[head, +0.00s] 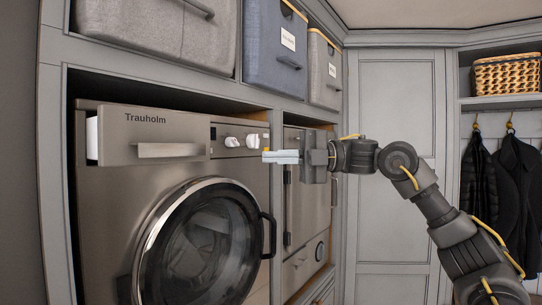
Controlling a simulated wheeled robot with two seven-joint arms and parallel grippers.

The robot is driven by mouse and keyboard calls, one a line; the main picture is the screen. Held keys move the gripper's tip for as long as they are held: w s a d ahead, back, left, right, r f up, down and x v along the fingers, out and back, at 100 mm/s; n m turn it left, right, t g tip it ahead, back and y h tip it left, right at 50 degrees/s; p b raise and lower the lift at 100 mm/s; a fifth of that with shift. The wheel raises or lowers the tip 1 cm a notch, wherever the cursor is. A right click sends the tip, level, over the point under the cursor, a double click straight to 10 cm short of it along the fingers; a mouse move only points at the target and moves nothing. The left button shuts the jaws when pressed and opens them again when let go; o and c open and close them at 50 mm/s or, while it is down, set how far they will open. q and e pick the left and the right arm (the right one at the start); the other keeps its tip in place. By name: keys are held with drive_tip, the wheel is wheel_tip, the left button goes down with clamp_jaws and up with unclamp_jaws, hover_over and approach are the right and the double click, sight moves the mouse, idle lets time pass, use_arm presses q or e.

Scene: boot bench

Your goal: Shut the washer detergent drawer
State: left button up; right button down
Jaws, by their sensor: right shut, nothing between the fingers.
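The washer (110,230) stands at the left in a grey cabinet. Its detergent drawer (182,126), marked "Trauholm" with a bar handle (170,150), is at the upper left of the washer. The drawer front stands out from the panel, and a white inner side (92,138) shows at its left edge. My right gripper (266,156) is shut and empty, pointing left. In the picture it is right of the drawer and the knobs, near the washer's right edge; I cannot tell its depth from the panel. My left gripper is not in view.
Two white knobs (241,141) sit right of the drawer. The round door (212,245) with a dark handle (269,235) is below. A second appliance (305,215) stands to the right. Fabric bins (276,55) fill the shelf above. Coats (515,165) hang at the far right.

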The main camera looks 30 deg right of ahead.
drive_tip(key=p, duration=0.2)
approach(205, 157)
drive_tip(key=s+a, duration=0.1)
drive_tip(key=a, duration=0.3)
drive_tip(key=shift+w+a+p, duration=0.3)
drive_tip(key=shift+w+p, duration=0.3)
drive_tip(key=shift+w, duration=0.2)
drive_tip(key=shift+w+a+p, duration=0.3)
drive_tip(key=shift+w+p, duration=0.3)
drive_tip(key=shift+w, duration=0.25)
